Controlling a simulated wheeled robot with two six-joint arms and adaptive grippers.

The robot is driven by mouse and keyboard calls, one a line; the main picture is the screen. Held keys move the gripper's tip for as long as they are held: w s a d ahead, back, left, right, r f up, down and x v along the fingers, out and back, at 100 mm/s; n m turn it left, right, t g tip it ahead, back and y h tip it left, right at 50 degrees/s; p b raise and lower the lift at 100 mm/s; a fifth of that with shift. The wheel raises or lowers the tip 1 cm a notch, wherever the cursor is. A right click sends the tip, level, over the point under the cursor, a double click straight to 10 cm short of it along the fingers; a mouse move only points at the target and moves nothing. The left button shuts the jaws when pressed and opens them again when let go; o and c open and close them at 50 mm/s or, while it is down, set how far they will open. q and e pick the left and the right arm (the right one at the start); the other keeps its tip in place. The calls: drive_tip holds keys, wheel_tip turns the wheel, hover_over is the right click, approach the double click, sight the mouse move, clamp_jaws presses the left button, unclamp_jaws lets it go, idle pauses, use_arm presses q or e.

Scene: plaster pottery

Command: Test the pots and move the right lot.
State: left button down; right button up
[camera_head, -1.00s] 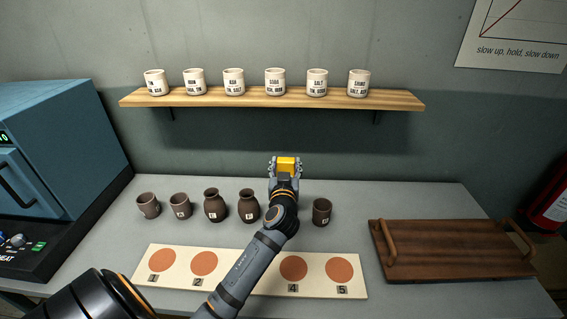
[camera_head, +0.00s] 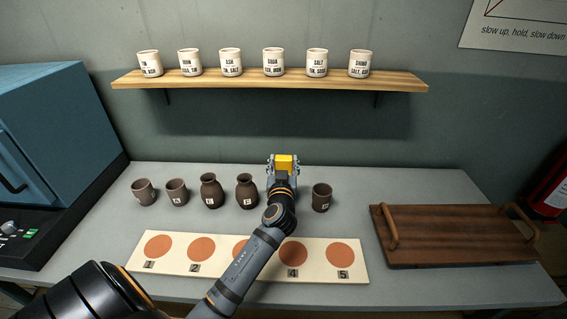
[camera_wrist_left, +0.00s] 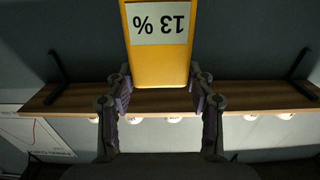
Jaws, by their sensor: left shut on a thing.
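My left gripper (camera_head: 284,172) is shut on a yellow meter (camera_head: 285,162), held over the back of the table. In the left wrist view the meter (camera_wrist_left: 160,60) reads "13 %", upside down, between the fingers (camera_wrist_left: 160,95). Left of my arm stand a brown cup (camera_head: 143,193), another brown cup (camera_head: 177,193), a dark vase (camera_head: 211,193) and a second dark vase (camera_head: 247,193). A fifth pot, a dark cup (camera_head: 321,199), stands right of it. Their small labels are too small to read surely. My right gripper is out of view.
A cream board (camera_head: 219,266) with numbered orange discs lies in front; my arm covers its middle. A wooden tray (camera_head: 455,236) with two handles is empty at right. A wooden shelf (camera_head: 270,80) holds several labelled white cups. A blue oven (camera_head: 55,135) stands left.

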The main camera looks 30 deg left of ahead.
use_arm(q)
drive_tip(key=shift+f, duration=0.2)
idle(0.5)
drive_tip(key=shift+f+b, duration=0.3)
drive_tip(key=shift+b, duration=0.3)
drive_tip(key=shift+f+b, duration=0.15)
drive_tip(key=shift+b, duration=0.15)
idle(1.3)
wheel_tip(320, 180, up, 7)
drive_tip(key=p, duration=0.5)
idle(0.4)
wheel_tip(320, 180, down, 7)
drive_tip(key=b, duration=0.5)
